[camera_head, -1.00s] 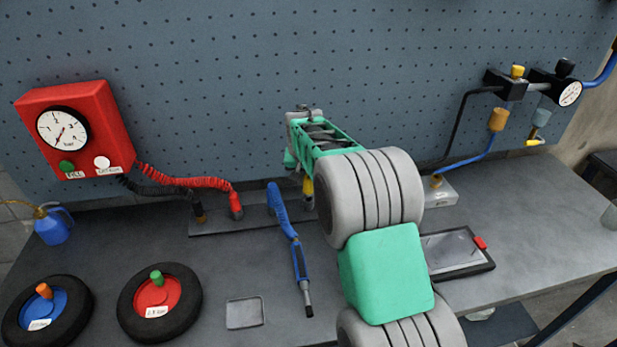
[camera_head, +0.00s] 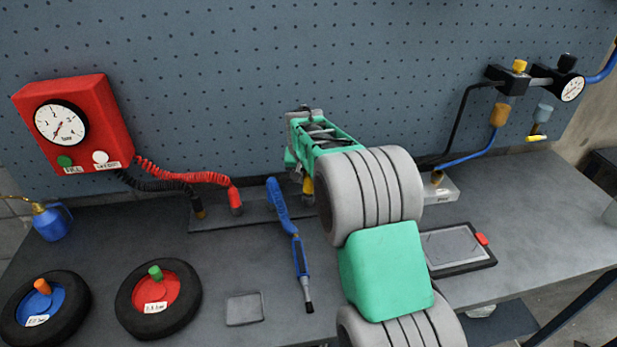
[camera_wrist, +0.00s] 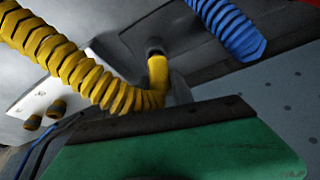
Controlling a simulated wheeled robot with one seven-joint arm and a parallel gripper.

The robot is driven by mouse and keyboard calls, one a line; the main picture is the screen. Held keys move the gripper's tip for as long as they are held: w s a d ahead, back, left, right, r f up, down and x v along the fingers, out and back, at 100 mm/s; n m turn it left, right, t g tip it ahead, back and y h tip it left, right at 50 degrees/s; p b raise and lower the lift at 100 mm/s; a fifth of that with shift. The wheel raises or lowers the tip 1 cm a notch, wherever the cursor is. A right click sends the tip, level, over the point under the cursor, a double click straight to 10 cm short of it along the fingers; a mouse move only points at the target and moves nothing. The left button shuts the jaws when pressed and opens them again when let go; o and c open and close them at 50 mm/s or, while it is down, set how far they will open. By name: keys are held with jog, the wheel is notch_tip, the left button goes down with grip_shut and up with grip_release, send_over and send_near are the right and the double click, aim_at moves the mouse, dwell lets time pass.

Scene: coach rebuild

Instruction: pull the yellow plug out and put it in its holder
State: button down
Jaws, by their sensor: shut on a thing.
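The yellow plug (camera_head: 308,187) is mostly hidden below and behind my gripper (camera_head: 303,170) in the head view. In the wrist view the yellow plug (camera_wrist: 157,72) meets a dark round fitting on a grey plate, and its yellow coiled cable (camera_wrist: 85,75) runs to the upper left. My gripper (camera_wrist: 165,110) is shut on the plug, with its dark jaw edge across the plug's near end. I cannot tell how deep the plug sits in the fitting. I cannot tell which part is its holder.
A black plug (camera_head: 199,208), a red plug (camera_head: 236,200) and a blue coiled cable (camera_head: 277,200) are left of my gripper along a dark plate (camera_head: 215,221). A pale block (camera_head: 440,195) stands to the right. A framed tablet (camera_head: 455,247) lies on the bench.

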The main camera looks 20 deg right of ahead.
jog(key=shift+f+b, duration=0.55)
jog(key=shift+f, duration=0.25)
jog(key=c, duration=1)
grip_release()
jog(key=shift+c, duration=0.2)
